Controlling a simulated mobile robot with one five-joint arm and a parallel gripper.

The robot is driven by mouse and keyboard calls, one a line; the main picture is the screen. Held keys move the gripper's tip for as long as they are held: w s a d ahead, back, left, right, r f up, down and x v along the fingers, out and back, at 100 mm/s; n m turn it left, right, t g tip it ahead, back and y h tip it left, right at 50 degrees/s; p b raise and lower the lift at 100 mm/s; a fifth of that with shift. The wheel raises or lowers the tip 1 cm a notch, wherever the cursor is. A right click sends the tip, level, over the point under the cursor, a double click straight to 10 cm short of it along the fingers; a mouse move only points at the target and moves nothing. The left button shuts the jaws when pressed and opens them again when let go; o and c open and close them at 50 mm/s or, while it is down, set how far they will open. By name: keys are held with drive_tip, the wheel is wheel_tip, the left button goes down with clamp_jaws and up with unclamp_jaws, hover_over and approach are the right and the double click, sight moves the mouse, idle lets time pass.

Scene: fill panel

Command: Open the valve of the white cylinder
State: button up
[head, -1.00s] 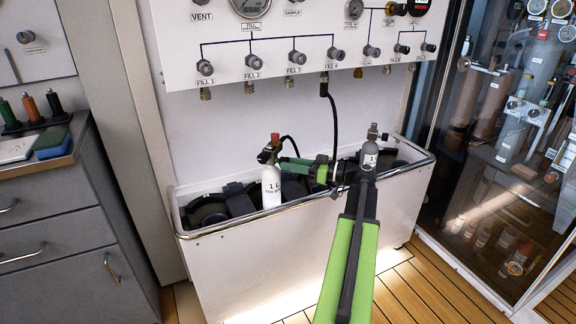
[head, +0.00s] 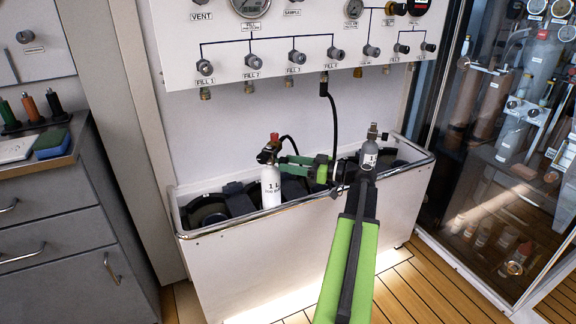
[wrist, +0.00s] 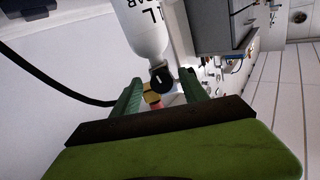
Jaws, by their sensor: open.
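The white cylinder (head: 271,188), marked 1 L, stands upright in the trough with a dark valve (head: 268,156) and a red piece (head: 275,137) on top. My gripper (head: 284,161) is at its right, level with the valve. In the wrist view the cylinder (wrist: 146,28) appears upside down. Its round black knob (wrist: 162,80) shows between the tips of my open green fingers (wrist: 160,90), with a yellow fitting (wrist: 151,97) just below it. Whether either finger touches the valve I cannot tell.
A grey cylinder (head: 369,156) stands right of my gripper, close to my arm. A black hose (head: 334,125) hangs from the panel (head: 300,75) behind. The metal-edged trough (head: 300,250) holds dark gear. A grey cabinet (head: 60,235) is at left, a glass cabinet (head: 490,170) at right.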

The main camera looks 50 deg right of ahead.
drive_tip(key=v, duration=1.7)
drive_tip(key=shift+s, duration=0.25)
